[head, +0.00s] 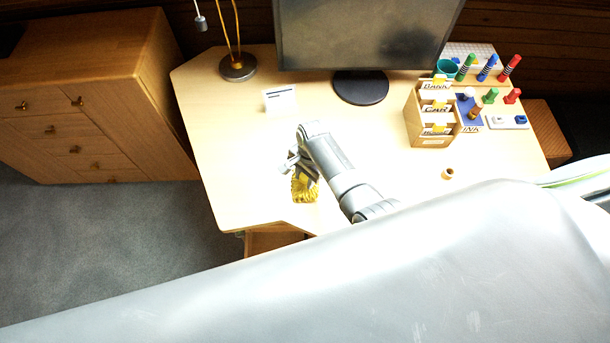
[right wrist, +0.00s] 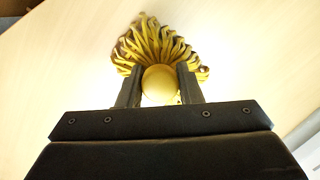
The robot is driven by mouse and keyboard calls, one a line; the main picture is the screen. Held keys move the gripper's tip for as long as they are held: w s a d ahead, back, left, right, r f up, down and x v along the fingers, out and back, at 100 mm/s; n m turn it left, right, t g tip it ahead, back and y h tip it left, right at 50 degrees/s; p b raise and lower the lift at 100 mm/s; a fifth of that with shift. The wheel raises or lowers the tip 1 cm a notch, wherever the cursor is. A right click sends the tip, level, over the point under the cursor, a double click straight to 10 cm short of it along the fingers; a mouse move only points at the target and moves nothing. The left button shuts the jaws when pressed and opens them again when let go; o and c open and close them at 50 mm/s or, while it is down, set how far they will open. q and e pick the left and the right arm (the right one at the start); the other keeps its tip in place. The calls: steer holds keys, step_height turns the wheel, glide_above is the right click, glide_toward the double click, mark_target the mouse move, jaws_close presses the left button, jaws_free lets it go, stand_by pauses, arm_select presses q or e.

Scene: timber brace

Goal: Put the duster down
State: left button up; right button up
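The duster (head: 304,191), with yellow strands, is at the front left part of the desk (head: 235,130), partly hidden by my right gripper (head: 297,165). In the right wrist view, the duster's yellow strands (right wrist: 160,42) fan out beyond my right gripper (right wrist: 160,85). Its round yellow knob sits between the two dark fingers, which appear to touch it on both sides. I cannot tell if the strands rest on the desk top or hang just above it. My left gripper is not in view.
A monitor (head: 365,35) stands at the back. A small white card (head: 280,99), a wooden card box (head: 432,118), a small wooden ring (head: 447,173) and coloured stamps (head: 487,70) are on the desk. A drawer cabinet (head: 90,100) stands left. The desk's left part is clear.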

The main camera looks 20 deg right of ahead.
steer(key=o, duration=0.4)
step_height(320, 180, up, 12)
steer(key=w+d, duration=0.1)
steer(key=shift+d, duration=0.25)
stand_by(0.3)
steer(key=shift+r, duration=0.1)
stand_by(0.3)
